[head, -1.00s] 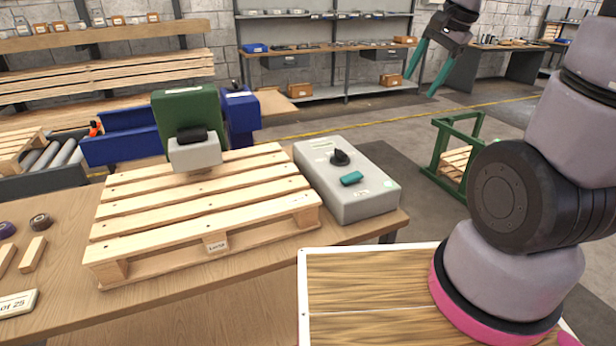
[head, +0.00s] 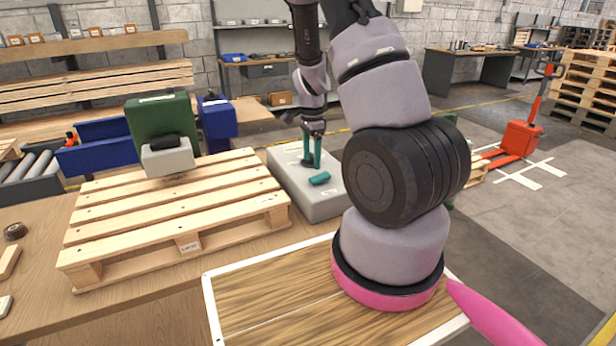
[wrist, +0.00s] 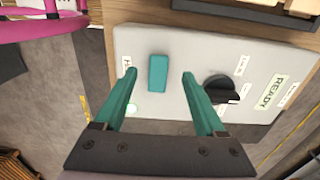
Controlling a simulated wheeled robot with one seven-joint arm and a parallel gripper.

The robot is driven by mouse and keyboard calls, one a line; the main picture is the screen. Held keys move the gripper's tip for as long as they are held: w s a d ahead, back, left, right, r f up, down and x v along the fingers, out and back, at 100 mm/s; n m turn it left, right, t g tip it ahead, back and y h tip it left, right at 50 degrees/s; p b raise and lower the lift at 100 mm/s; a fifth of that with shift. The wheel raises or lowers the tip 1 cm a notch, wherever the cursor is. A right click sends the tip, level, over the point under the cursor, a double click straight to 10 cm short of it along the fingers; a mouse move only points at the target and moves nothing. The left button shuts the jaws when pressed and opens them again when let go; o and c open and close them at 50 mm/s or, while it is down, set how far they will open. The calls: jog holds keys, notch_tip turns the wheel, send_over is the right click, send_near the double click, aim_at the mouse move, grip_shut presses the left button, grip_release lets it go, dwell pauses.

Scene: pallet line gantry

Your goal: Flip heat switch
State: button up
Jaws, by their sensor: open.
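The heat switch looks to be the teal rocker (wrist: 158,73) on the grey control box (wrist: 200,45). In the wrist view it lies between my open fingers, with space on both sides. A black rotary knob (wrist: 221,89) sits close by my right finger. In the head view my gripper (head: 312,150) points down over the box, and the teal rocker (head: 319,178) shows just in front of it. My gripper is open and empty.
A wooden pallet (head: 180,205) lies on the bench just left of the box. A green and grey head (head: 165,145) stands over its far side. A READY label (wrist: 271,92) is on the box. A red pallet jack (head: 520,135) stands at the right.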

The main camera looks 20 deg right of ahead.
aim_at(312, 180)
notch_tip(312, 180, down, 7)
jog(key=shift+d, duration=0.1)
dwell(0.3)
